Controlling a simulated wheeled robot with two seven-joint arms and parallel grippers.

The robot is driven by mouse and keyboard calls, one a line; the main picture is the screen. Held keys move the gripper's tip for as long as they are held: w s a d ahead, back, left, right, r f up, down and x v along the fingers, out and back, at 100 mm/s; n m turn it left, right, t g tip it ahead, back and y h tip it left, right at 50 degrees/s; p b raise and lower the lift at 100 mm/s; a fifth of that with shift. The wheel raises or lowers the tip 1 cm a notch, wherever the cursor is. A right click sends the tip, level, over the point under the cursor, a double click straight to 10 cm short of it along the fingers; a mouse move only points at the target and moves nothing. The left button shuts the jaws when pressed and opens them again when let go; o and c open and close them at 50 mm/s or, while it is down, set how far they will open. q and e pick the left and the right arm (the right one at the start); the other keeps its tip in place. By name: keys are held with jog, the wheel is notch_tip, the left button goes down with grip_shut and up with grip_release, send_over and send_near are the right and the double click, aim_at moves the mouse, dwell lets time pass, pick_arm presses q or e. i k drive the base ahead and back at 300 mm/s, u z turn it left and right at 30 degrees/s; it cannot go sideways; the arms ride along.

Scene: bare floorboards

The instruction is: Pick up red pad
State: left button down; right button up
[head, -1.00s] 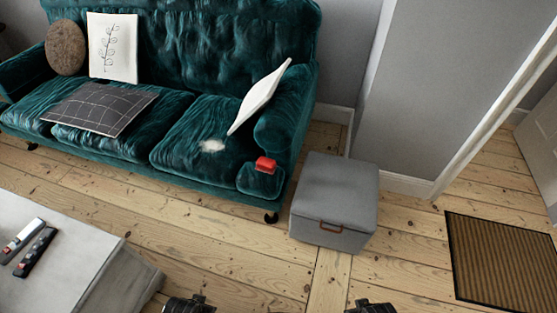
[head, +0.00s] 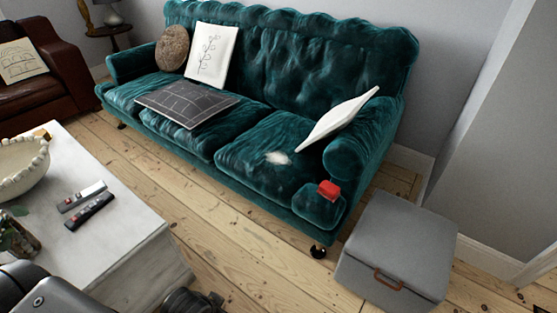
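The red pad (head: 329,189) is a small red block. It rests on the front of the right armrest of the green sofa (head: 240,190). A dark part at the bottom edge seems to be my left gripper (head: 195,301). It is cut off by the frame, and its fingers cannot be made out. It is well short of the pad and apart from it. My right gripper is out of view.
A grey storage stool (head: 400,245) stands right of the sofa's front corner. A pale table (head: 120,240) with remotes (head: 90,211) and a bowl (head: 22,168) is at the left. Bare floorboards (head: 240,245) lie between table and sofa.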

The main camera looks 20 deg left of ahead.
aim_at(330, 190)
jog(key=z, duration=0.5)
jog(key=i, duration=1.15)
jog(key=z, duration=0.2)
